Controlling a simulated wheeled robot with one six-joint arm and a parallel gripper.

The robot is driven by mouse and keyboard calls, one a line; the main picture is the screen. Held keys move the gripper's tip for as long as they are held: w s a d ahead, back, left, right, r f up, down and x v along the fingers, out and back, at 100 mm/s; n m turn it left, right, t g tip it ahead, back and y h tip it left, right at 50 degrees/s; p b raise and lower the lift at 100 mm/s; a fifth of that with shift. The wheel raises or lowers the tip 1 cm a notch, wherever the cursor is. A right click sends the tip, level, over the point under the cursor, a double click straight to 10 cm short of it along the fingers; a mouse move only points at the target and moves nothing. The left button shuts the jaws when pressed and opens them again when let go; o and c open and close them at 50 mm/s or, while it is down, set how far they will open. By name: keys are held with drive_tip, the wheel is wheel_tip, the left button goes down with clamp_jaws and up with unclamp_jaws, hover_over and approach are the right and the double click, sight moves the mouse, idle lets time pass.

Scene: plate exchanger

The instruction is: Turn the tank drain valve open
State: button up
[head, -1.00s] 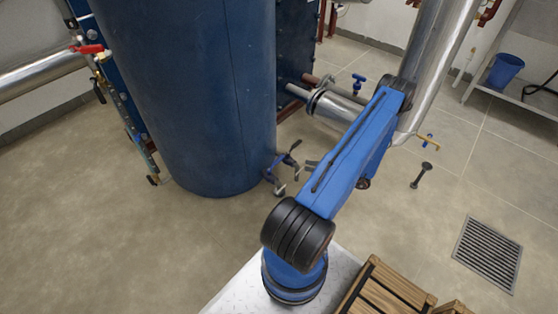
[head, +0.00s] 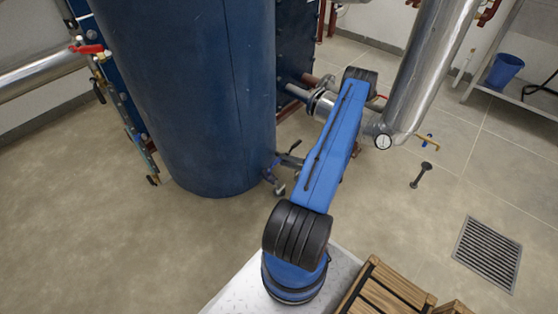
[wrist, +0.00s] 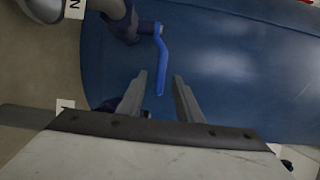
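The drain valve's blue lever (wrist: 162,62) shows in the wrist view, hanging down in front of the blue tank (wrist: 235,75) from a dark valve body (wrist: 124,27). My gripper (wrist: 160,76) is open, with one grey finger on each side of the lever's lower end. Gaps show on both sides, and I cannot tell how deep the lever sits between the fingers. In the head view the tank (head: 190,90) stands left of my arm, with dark fittings (head: 275,175) at its lower right. My gripper is not clearly seen there.
A silver pipe (head: 425,75) with a round gauge (head: 383,142) stands right of my arm. A floor drain grate (head: 487,252) and a wooden crate (head: 385,290) are at lower right. A blue bucket (head: 503,70) sits on a shelf. Floor at left is clear.

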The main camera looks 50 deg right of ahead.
sight(281, 160)
drive_tip(key=shift+x, duration=2)
clamp_jaws()
